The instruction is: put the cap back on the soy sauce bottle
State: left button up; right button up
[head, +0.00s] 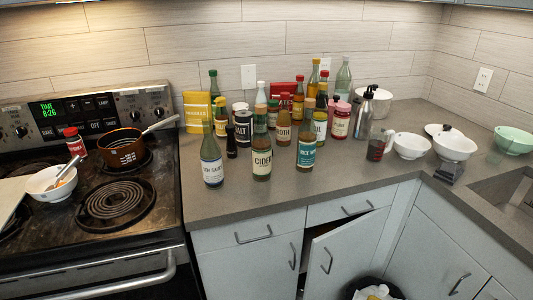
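The soy sauce bottle (212,172) stands upright near the front left of the counter, in front of the other bottles. It has a white label and a greenish glass neck. I see no cap on its top, though the neck overlaps things behind it. I cannot make out a loose cap anywhere in the head view. Neither my left nor my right gripper is in view.
A cider bottle (262,163) and a rice wine bottle (306,152) stand to its right, with several jars and bottles crowded behind. The stove (75,225) with a copper pan (122,148) is on the left. Bare counter (240,202) lies in front.

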aim_at(211, 155)
jog(key=i+l, duration=0.9)
jog(key=i+u, duration=0.1)
jog(key=u, duration=1.3)
